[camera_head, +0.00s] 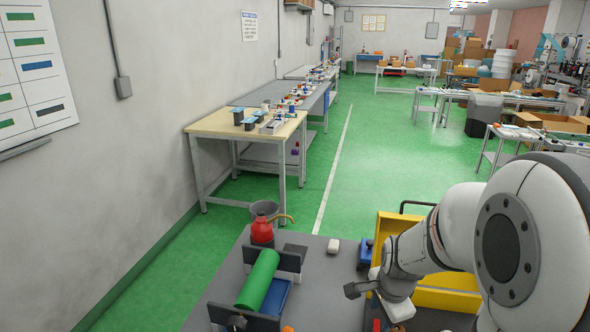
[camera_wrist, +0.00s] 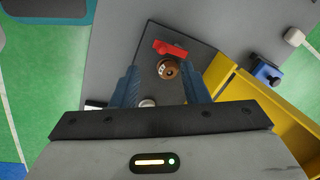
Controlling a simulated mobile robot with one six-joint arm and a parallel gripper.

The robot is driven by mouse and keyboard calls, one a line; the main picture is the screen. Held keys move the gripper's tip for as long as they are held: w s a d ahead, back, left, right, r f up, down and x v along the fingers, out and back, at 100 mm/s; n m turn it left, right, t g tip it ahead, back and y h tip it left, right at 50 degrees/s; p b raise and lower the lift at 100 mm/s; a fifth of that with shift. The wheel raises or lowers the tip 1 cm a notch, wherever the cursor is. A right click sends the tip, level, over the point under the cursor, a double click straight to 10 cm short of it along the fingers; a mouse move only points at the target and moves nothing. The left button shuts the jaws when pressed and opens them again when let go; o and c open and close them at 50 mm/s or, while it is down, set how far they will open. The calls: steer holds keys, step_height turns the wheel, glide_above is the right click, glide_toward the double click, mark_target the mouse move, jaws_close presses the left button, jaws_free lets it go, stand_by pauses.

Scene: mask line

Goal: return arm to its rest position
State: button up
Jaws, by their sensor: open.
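My arm reaches in from the right of the head view, over the grey worktop (camera_head: 335,262). My gripper (camera_wrist: 162,78) shows in the wrist view with its two blue fingers apart and nothing clasped between them. Below and between the fingers, on a dark surface, are a brown round part (camera_wrist: 168,69), a red part (camera_wrist: 169,49) and a small silvery round part (camera_wrist: 147,103). The gap between these parts and the fingers cannot be judged. In the head view, the arm's white forearm hides part of the yellow bin (camera_head: 390,222).
A green cylinder (camera_head: 258,280) lies on black holders at the left of the worktop, beside a red bottle (camera_head: 262,230). A white block (camera_head: 333,245) and a blue part (camera_head: 365,252) stand near the yellow bin. Workbenches (camera_head: 215,124) line the wall beyond; the green floor between is clear.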

steer(key=s+a+r+n, duration=0.5)
steer(key=s+r+n, duration=0.6)
steer(key=n, duration=0.4)
steer(key=shift+s+a+r+t, duration=0.25)
steer(key=shift+s+a+t, duration=0.15)
steer(key=shift+s, duration=0.25)
steer(key=shift+c, duration=0.5)
